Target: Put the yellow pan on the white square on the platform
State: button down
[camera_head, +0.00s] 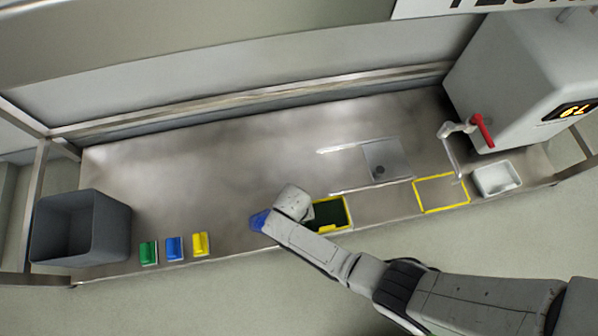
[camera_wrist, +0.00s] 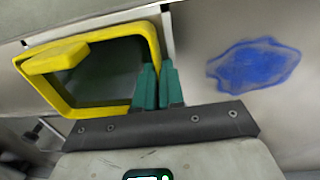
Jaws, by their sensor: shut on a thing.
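The yellow pan (camera_head: 345,202), with a yellow rim and a dark green inside, is at the bench's front edge in the head view, partly hidden by my arm. In the wrist view, the yellow pan (camera_wrist: 88,105) is at the left, beside my fingers. My gripper (camera_wrist: 159,88) has green fingers closed on its right-hand rim. White strips (camera_wrist: 168,38) run along the pan's upper and right sides there. They look like part of a white outline, but the full square is not visible. I cannot tell whether the pan rests on the surface.
A flat blue patch (camera_wrist: 255,65) lies right of my fingers. A grey bin (camera_head: 121,232) and green, blue and yellow blocks (camera_head: 200,244) are at the left. A yellow outline (camera_head: 442,209), a white tray (camera_head: 497,178) and a red-handled tap (camera_head: 483,131) are right.

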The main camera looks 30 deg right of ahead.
jog(key=c, duration=1.2)
grip_release()
jog(key=shift+f, duration=0.1)
jog(key=shift+c, duration=0.2)
notch_tip(320, 180, up, 12)
jog(key=p, duration=0.7)
jog(key=shift+w+a, duration=0.15)
jog(key=shift+a, duration=0.25)
jog(key=s+d+r+n, duration=0.1)
jog(key=s+d+r, duration=0.3)
jog(key=r, duration=0.3)
jog(key=s+d+r+n, duration=0.1)
jog(key=s+d+r, duration=0.3)
jog(key=d+r, duration=0.2)
jog(key=s+d+r+n+t, duration=0.1)
jog(key=s+d+r, duration=0.4)
jog(key=r, duration=0.4)
jog(key=shift+d+y, duration=0.3)
jog(key=shift+d, duration=0.2)
jog(key=shift+w+r, duration=0.1)
